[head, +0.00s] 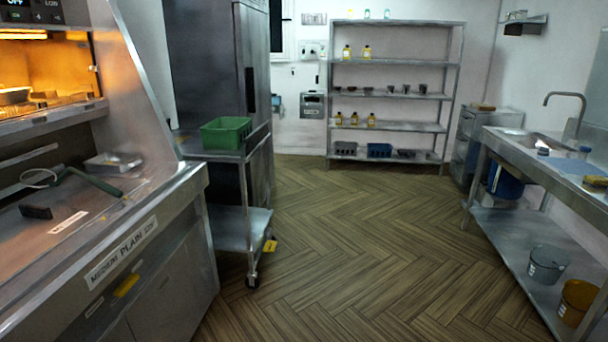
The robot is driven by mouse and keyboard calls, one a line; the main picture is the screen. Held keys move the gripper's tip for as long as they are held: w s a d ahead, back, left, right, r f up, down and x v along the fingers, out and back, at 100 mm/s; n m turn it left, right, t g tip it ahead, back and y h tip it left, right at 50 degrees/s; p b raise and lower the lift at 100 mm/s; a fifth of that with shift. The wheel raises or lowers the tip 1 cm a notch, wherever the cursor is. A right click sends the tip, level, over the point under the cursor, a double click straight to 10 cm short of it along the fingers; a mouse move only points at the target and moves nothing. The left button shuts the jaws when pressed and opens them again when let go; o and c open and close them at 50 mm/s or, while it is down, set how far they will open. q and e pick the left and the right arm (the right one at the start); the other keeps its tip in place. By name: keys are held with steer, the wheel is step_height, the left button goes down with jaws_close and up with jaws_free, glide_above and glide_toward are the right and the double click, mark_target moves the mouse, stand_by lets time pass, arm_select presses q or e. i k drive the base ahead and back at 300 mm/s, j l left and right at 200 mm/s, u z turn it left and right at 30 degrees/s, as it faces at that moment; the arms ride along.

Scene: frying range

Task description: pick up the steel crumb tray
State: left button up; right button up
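A shallow steel tray (113,163) sits on the sloped steel top of the frying range (140,205) at the left, near its far end. It looks like the crumb tray, though no label shows on it. A tool with a green handle (92,181) and a wire loop lies just in front of it. Another steel pan (14,95) sits inside the lit warming cabinet at the far left, partly cut off by the picture's edge. Neither of my grippers is in view.
A steel trolley (230,240) with a green crate (226,133) on top stands beyond the range. A tall steel cabinet (205,65) is behind it. A steel sink bench (555,170) runs along the right, with buckets below. The wooden floor (350,250) between is clear.

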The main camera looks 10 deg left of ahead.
mark_target(120, 163)
steer(key=i+u, duration=0.1)
steer(key=i, duration=0.65)
steer(key=i+l+u, duration=0.15)
steer(key=i, duration=0.55)
